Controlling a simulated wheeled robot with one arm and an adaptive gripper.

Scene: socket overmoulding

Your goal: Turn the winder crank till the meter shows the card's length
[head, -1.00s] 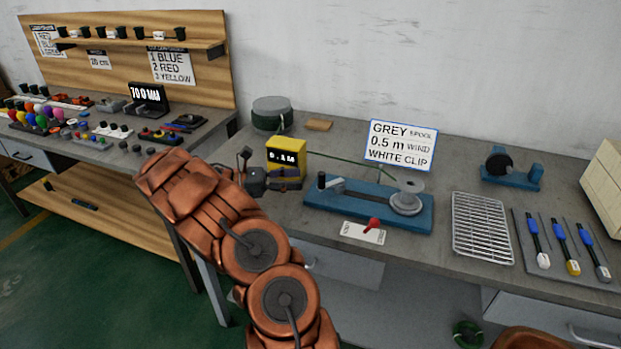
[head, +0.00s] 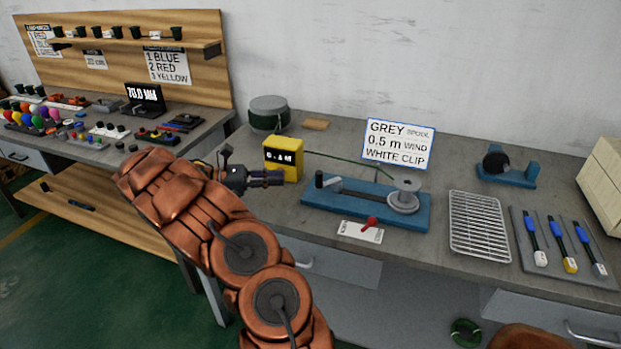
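The winder (head: 366,206) is a blue base on the grey bench, with a grey reel (head: 403,201) at its right end. A crank with an upright black handle (head: 319,179) is at its left end. The yellow meter (head: 283,150) stands behind and left of it; its small digits look like 0.4 M. The card (head: 397,144) reads grey spool, 0.5 m wind, white clip. My gripper (head: 276,178) is in front of the meter, left of the crank handle and apart from it. Its fingers point right; their gap is too small to judge.
A green cable (head: 345,160) runs from the meter to the reel. A red lever (head: 372,221) on a white plate sits in front of the winder. A wire rack (head: 479,226) and a tool tray (head: 562,262) lie to the right. A dark drum (head: 268,115) stands behind the meter.

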